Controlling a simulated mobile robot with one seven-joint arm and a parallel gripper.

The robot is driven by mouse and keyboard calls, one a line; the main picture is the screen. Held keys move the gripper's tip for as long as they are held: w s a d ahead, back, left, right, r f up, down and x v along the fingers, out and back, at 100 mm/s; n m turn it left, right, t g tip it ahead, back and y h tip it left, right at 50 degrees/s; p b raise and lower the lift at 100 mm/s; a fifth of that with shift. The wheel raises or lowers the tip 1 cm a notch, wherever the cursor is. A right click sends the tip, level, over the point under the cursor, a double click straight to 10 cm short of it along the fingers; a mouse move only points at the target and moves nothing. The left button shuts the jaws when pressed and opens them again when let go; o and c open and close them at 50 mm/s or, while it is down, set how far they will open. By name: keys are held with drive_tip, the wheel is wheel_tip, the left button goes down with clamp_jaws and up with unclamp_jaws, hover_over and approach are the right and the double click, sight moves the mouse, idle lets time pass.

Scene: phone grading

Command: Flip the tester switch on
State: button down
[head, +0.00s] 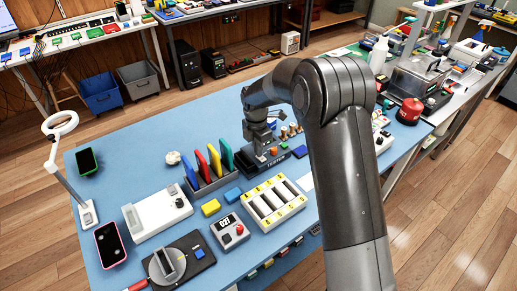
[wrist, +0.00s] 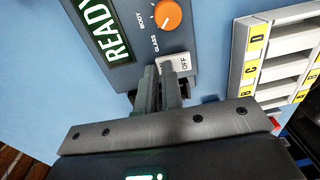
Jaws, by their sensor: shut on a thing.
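The tester (head: 278,160) is a dark box on the blue table, below my gripper (head: 260,148). In the wrist view the tester (wrist: 190,36) shows a green READY display (wrist: 116,36) and an orange knob (wrist: 167,14) marked BODY and GLASS. Its white switch (wrist: 182,62) has a readable OFF label; the other end is partly covered by my fingers. In the wrist view my gripper (wrist: 164,76) has its fingertips close together at the switch, shut on it. The exact contact is hidden, and I cannot tell which way the switch is tipped.
Blue table is bare around (head: 130,170).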

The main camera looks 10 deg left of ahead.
drive_tip(key=shift+s+d+f, duration=0.25)
drive_tip(key=shift+f, duration=0.3)
drive_tip(key=shift+s+d+r, duration=0.15)
drive_tip(key=shift+s+d, duration=0.3)
drive_tip(key=shift+d, duration=0.15)
wheel_tip(320, 180, up, 14)
drive_tip(key=w+a, duration=0.1)
drive_tip(key=a, duration=0.1)
drive_tip(key=s+d+r+m+t, duration=0.2)
drive_tip(key=s+d+r+m, duration=0.45)
drive_tip(key=d+r, duration=0.35)
drive_tip(key=s+d+m+t, duration=0.2)
drive_tip(key=s+d+m, duration=0.6)
drive_tip(key=s+m, duration=0.2)
drive_tip(key=s+d+r+m+t, duration=0.1)
drive_tip(key=s+d+m+t, duration=0.1)
drive_tip(key=s+d+m, duration=0.7)
drive_tip(key=s+m, duration=0.1)
drive_tip(key=s, duration=0.5)
drive_tip(key=shift+r, duration=0.25)
drive_tip(key=shift+m, duration=0.25)
